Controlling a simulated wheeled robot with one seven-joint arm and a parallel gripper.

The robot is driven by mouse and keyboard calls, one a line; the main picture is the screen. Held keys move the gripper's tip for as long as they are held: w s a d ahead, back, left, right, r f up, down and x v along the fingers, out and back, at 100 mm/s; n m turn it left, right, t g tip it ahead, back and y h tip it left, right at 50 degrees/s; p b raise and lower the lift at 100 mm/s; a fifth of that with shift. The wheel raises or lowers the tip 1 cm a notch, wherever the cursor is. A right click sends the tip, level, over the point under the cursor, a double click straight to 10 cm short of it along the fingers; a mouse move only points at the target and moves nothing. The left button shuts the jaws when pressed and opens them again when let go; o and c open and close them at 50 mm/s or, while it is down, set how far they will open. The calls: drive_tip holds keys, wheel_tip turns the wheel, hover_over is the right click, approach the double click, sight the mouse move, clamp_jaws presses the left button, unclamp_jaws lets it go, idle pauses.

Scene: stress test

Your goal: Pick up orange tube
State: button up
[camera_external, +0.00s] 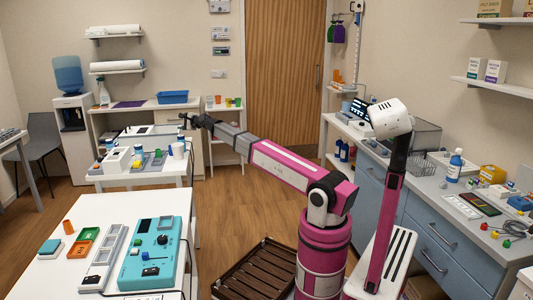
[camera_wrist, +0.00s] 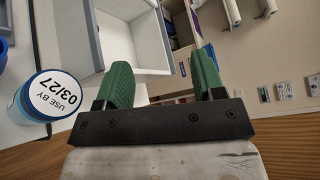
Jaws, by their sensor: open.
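A small orange cylinder (camera_external: 68,227), which looks like the orange tube, stands on the near white table (camera_external: 125,208) at the lower left, next to an orange tray (camera_external: 83,243). My gripper (camera_external: 186,119) is far from it, above the back edge of the middle white table in the external view. In the wrist view my gripper (camera_wrist: 163,78) has its two green fingers spread apart with nothing between them. The orange tube does not show clearly in the wrist view.
The near table also holds a teal device (camera_external: 150,250) and a grey panel (camera_external: 103,257). Several small items crowd the middle table (camera_external: 120,180). A labelled blue-sided container (camera_wrist: 54,95) is left of my fingers in the wrist view. A slatted brown crate (camera_external: 255,272) is on the floor.

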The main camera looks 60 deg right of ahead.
sight(65, 232)
drive_tip(key=s+a+r+n+g+y, duration=0.2)
drive_tip(key=s+a+n+y, duration=0.3)
drive_tip(key=a, duration=0.8)
drive_tip(key=s+a+r+n+g+y, duration=0.1)
drive_tip(key=s+a+r+n+y, duration=0.25)
drive_tip(key=s+a, duration=0.75)
drive_tip(key=a+f+m+g+y, duration=0.2)
drive_tip(key=a+f+g, duration=0.35)
drive_tip(key=a, duration=0.95)
drive_tip(key=a+f+m+g+y, duration=0.25)
drive_tip(key=a+f+g, duration=0.3)
drive_tip(key=a, duration=1.05)
drive_tip(key=a+f+m+g+y, duration=0.15)
drive_tip(key=a+f+g, duration=0.35)
drive_tip(key=a, duration=1)
drive_tip(key=shift+n+t+y, duration=0.45)
drive_tip(key=shift+t, duration=0.05)
wheel_tip(65, 232, down, 8)
drive_tip(key=shift+d+f, duration=0.1)
drive_tip(key=shift+f, duration=0.05)
drive_tip(key=shift+a+f, duration=0.1)
drive_tip(key=shift+a, duration=1)
drive_tip(key=shift+s+a, duration=0.15)
drive_tip(key=shift+a, duration=1.2)
drive_tip(key=shift+s+a, duration=0.15)
drive_tip(key=shift+a, duration=1.15)
drive_tip(key=c, duration=1)
